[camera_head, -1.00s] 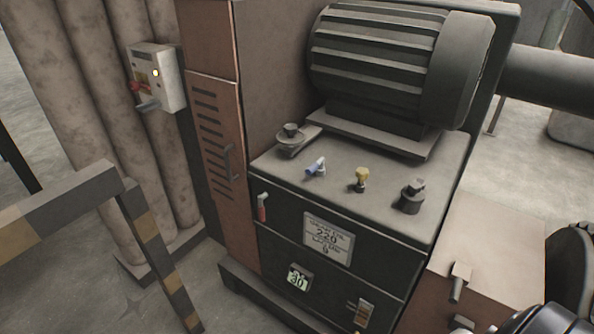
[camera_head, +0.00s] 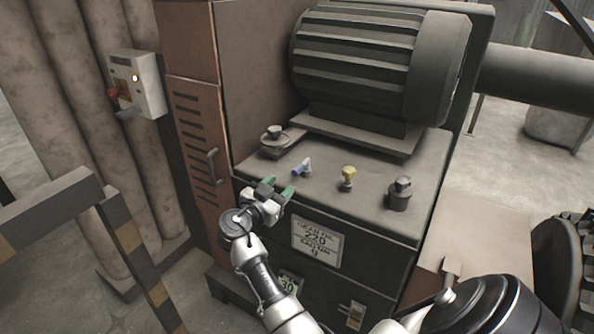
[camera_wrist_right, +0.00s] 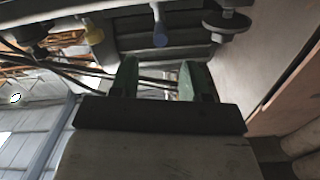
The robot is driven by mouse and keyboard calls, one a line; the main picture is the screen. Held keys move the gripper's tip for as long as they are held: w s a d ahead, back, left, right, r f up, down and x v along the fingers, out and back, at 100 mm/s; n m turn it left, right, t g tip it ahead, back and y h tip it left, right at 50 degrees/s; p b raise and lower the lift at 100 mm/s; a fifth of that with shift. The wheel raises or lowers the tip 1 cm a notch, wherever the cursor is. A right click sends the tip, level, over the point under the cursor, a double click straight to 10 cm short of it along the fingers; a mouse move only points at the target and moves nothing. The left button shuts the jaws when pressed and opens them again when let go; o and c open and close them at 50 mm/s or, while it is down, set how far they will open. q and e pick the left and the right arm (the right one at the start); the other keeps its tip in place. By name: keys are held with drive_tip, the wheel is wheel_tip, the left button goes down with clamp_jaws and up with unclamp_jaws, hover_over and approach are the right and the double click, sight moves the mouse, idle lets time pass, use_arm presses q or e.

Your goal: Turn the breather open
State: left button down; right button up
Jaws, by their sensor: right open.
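Several fittings stand on the top of the dark gear housing, and I cannot tell which is the breather. They are a dark disc-shaped cap (camera_head: 273,137), a small blue handle (camera_head: 302,168), a yellow knob (camera_head: 347,176) and a dark round cap (camera_head: 399,192). My right gripper (camera_head: 275,189) is open and empty at the housing's front upper edge, in front of the blue handle and apart from it. In the right wrist view its green fingers (camera_wrist_right: 158,80) are spread, with the blue handle (camera_wrist_right: 159,38) beyond them and the yellow knob (camera_wrist_right: 94,33) to the left. My left gripper is out of view.
A large ribbed motor (camera_head: 365,65) stands behind the fittings. A label plate (camera_head: 316,243) is on the housing front. A switch box (camera_head: 137,84) hangs at left, and a striped barrier (camera_head: 125,235) stands at front left. The housing top between the fittings is clear.

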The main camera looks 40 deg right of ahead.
sight(297, 171)
drive_tip(key=p+x, duration=0.1)
drive_tip(key=x, duration=0.6)
drive_tip(key=shift+w+d+p, duration=0.15)
drive_tip(key=shift+d+p, duration=0.2)
drive_tip(key=shift+w+d+f, duration=0.15)
drive_tip(key=shift+w+d, duration=0.05)
drive_tip(key=shift+d, duration=0.45)
drive_tip(key=shift+c, duration=0.4)
clamp_jaws()
